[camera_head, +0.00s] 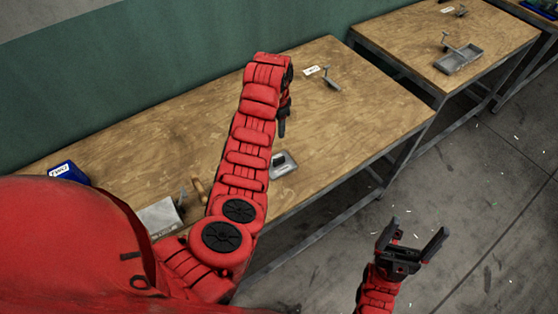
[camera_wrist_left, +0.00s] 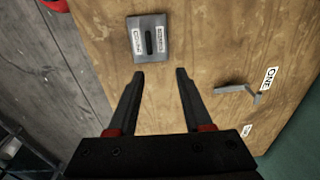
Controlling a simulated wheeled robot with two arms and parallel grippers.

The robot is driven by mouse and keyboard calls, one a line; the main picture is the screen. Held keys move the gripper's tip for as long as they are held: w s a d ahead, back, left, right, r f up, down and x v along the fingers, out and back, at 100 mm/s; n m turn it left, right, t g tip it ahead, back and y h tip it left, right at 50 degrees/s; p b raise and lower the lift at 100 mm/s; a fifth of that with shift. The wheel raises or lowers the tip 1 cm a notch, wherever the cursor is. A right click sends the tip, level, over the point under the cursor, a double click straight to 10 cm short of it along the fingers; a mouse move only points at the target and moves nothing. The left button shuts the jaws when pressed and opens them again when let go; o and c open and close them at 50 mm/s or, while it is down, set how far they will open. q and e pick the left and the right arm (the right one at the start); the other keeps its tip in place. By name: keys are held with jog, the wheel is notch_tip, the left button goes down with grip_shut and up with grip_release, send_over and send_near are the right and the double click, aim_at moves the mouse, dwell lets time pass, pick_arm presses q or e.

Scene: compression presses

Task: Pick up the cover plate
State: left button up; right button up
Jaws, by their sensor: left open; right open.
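A grey rectangular plate (camera_wrist_left: 148,38) lies flat on the wooden table, with a dark slot in its middle and a white label on either side. It looks like the cover plate, but I cannot be sure. In the head view what seems to be the same plate (camera_head: 290,168) lies near the table's front edge, partly hidden by my left arm. My left gripper (camera_wrist_left: 160,73) is open and empty above the table, its fingertips just short of the plate in the wrist picture, not touching it. My right gripper (camera_head: 415,234) is open and empty over the floor, right of the table.
A metal bracket (camera_head: 331,79) stands beside a white label (camera_head: 312,71) on the wooden table (camera_head: 130,150). A blue bin (camera_head: 70,172) and a grey sheet-like piece (camera_head: 160,217) are at left. A second table (camera_head: 410,45) holds a grey tray (camera_head: 459,60).

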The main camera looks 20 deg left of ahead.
pick_arm(q)
jog(key=s, duration=0.1)
jog(key=b, duration=0.9)
send_near(279, 159)
jog(key=shift+g, duration=0.4)
jog(key=f, duration=0.3)
jog(key=a+f, duration=0.1)
jog(key=f, duration=0.1)
jog(key=shift+w+f, duration=0.1)
jog(key=shift+w, duration=0.2)
jog(key=shift+d+f+p, duration=0.1)
jog(key=shift+d+p, duration=0.05)
jog(key=shift+p, duration=0.55)
jog(key=f+p, duration=0.2)
jog(key=f, duration=0.1)
jog(key=shift+w+d+f, duration=0.1)
jog(key=shift+d+f, duration=0.1)
jog(key=shift+f, duration=0.15)
jog(key=shift+f+p, duration=0.3)
jog(key=shift+f, duration=0.3)
grip_shut()
